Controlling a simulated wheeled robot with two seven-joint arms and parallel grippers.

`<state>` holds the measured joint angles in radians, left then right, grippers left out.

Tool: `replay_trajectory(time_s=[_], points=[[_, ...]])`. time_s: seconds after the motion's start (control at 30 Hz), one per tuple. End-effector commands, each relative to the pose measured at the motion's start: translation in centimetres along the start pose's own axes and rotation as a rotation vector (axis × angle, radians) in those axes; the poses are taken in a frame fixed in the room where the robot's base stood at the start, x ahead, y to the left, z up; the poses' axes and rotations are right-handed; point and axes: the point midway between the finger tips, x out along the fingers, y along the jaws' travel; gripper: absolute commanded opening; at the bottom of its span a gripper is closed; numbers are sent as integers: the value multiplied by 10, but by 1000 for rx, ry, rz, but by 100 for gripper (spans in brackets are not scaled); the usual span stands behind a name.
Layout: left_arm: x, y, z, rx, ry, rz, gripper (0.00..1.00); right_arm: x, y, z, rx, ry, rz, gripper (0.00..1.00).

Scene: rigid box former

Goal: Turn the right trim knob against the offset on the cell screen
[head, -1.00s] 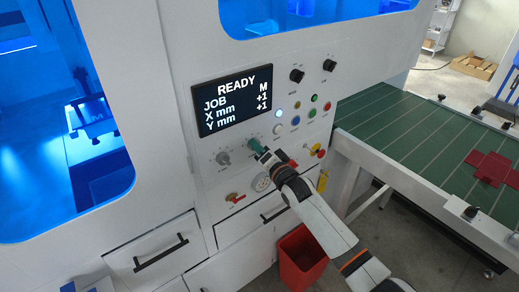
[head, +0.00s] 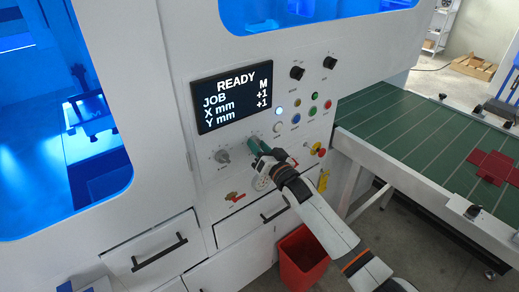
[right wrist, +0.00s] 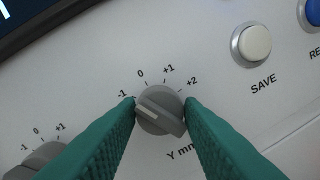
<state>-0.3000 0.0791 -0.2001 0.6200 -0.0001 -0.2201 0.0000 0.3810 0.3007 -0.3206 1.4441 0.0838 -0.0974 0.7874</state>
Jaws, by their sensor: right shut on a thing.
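The cell screen (head: 232,97) reads READY, JOB M, X mm +1 and Y mm +1. The right trim knob (right wrist: 160,110) is grey and labelled Y mm, with a scale of -1, 0, +1 and +2 above it. Its pale pointer line slants up and left, near the -1 mark. My right gripper (head: 258,146) is shut on this knob, with one green finger on each side, as the right wrist view (right wrist: 160,118) shows. In the head view the fingers mostly hide the knob. My left gripper is not in view.
The left trim knob (head: 222,157) sits just left on the same panel. A white SAVE button (right wrist: 251,44) and a blue button (right wrist: 313,12) are up and right of the held knob. Two black knobs (head: 297,73) are higher. Drawers (head: 152,252) and a red bin (head: 302,256) are below.

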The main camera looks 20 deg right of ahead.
Motion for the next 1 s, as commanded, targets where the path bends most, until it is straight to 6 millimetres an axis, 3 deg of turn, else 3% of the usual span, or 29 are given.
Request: replay_trajectory(time_s=[0.33,0.9,0.93,1.0], points=[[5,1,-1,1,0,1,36,0,0,0,-165,-13,18,11],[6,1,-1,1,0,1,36,0,0,0,-199,-15,21,11],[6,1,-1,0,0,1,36,0,0,0,-199,-15,21,36],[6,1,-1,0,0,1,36,0,0,0,-198,-15,21,47]])
